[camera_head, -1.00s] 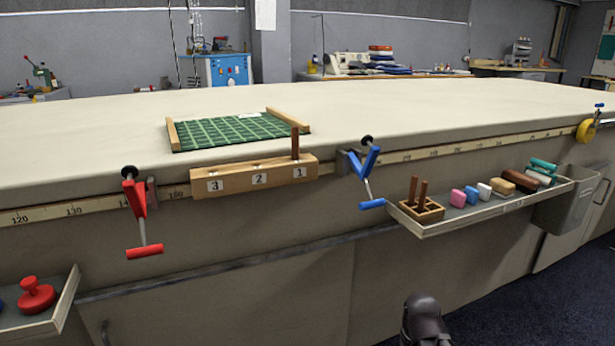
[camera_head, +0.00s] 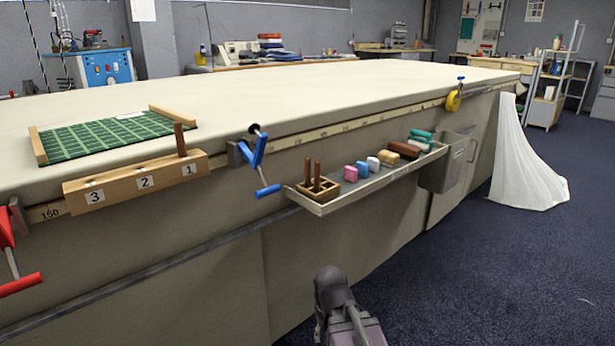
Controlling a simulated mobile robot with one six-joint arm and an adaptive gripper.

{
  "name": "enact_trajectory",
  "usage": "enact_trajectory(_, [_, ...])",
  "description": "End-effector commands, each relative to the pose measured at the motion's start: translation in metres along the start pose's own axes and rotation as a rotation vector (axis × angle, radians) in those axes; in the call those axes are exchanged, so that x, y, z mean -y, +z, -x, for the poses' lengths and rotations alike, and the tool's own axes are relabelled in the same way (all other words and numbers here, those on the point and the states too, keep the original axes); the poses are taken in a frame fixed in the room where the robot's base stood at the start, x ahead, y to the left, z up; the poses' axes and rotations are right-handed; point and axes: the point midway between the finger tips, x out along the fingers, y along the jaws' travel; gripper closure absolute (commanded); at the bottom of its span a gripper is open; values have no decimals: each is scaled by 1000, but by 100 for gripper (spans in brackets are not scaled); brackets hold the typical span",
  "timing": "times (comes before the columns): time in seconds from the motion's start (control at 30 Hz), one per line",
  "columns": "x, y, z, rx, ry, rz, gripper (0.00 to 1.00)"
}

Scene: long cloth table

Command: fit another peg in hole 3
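A wooden block (camera_head: 130,184) labelled 3, 2, 1 from left to right is fixed along the table's front edge. A brown peg (camera_head: 180,140) stands upright at hole 1. No peg stands at hole 2 or hole 3. Two more brown pegs (camera_head: 317,175) stand upright in a small wooden holder (camera_head: 318,192) at the left end of the shelf on the table's front. A dark part of my arm shows at the bottom middle, well below the block and shelf. My gripper's fingers are not visible.
The shelf (camera_head: 330,207) also holds pink, blue, white, tan, brown and teal pieces. A blue clamp (camera_head: 258,158) sits between block and shelf; a red clamp (camera_head: 12,260) is at far left. A green grid mat (camera_head: 105,137) lies behind the block.

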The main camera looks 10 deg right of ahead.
Motion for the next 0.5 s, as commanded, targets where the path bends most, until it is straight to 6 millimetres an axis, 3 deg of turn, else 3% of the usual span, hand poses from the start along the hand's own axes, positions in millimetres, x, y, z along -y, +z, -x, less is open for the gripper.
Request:
enact_trajectory(0.27, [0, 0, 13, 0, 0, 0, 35])
enact_trajectory(0.5, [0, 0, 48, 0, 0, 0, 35])
